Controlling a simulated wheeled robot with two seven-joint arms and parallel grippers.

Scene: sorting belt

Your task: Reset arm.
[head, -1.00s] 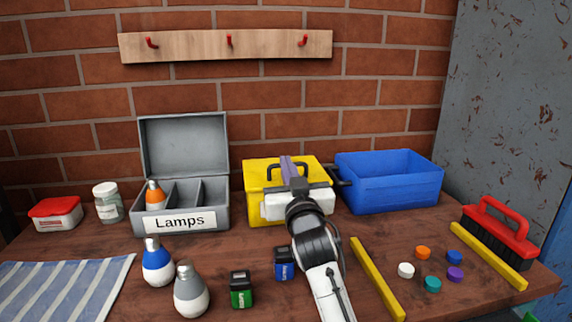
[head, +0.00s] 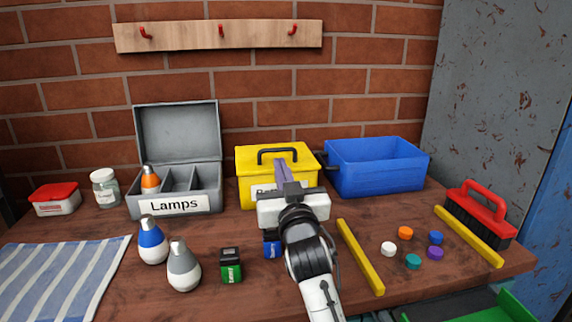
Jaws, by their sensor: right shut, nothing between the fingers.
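My right gripper (head: 281,170) is shut and empty. It reaches in from the bottom of the head view, in front of the yellow box (head: 246,163) and hiding part of its label. My arm also partly hides a small blue battery block (head: 270,244). The open grey Lamps box (head: 215,203) stands to the left with an orange lamp (head: 150,181) in its left compartment. A blue lamp (head: 152,240), a grey lamp (head: 183,267) and a green battery block (head: 231,265) stand on the table in front. My left gripper is not in view.
A blue bin (head: 376,176) stands at the back right. Two yellow strips (head: 361,258) flank several coloured discs (head: 413,261), with a red brush (head: 482,211) at the far right. A striped cloth (head: 62,275), jar (head: 104,187) and red-lidded tub (head: 56,199) are left.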

